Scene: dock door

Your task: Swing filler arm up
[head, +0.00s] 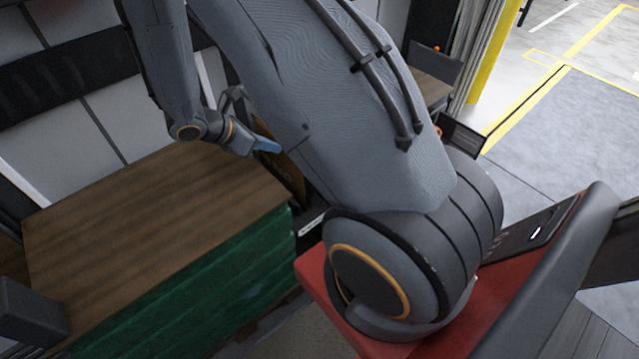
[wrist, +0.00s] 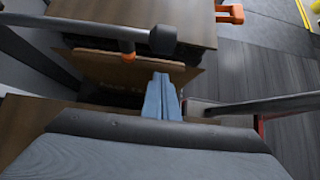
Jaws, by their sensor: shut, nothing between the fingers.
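My gripper (head: 266,145) shows small in the head view beyond my own large grey arm link, just above the far right corner of a wooden-topped stack. In the wrist view its blue fingers (wrist: 161,88) are together with nothing between them, pointing at a brown board. A dark bar (wrist: 70,24) with an orange band and a black block-like end crosses the upper left of the wrist view, beyond the fingertips and apart from them. It may be the filler arm; I cannot tell for sure. My arm link hides much of the area behind it in the head view.
The stack has a brown wooden top (head: 140,200) and green sides (head: 190,290). A brown board (wrist: 120,68) stands ahead of the fingers. An orange piece (wrist: 232,13) is at the wrist view's top. Open grey floor (head: 570,120) with yellow lines lies at the upper right.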

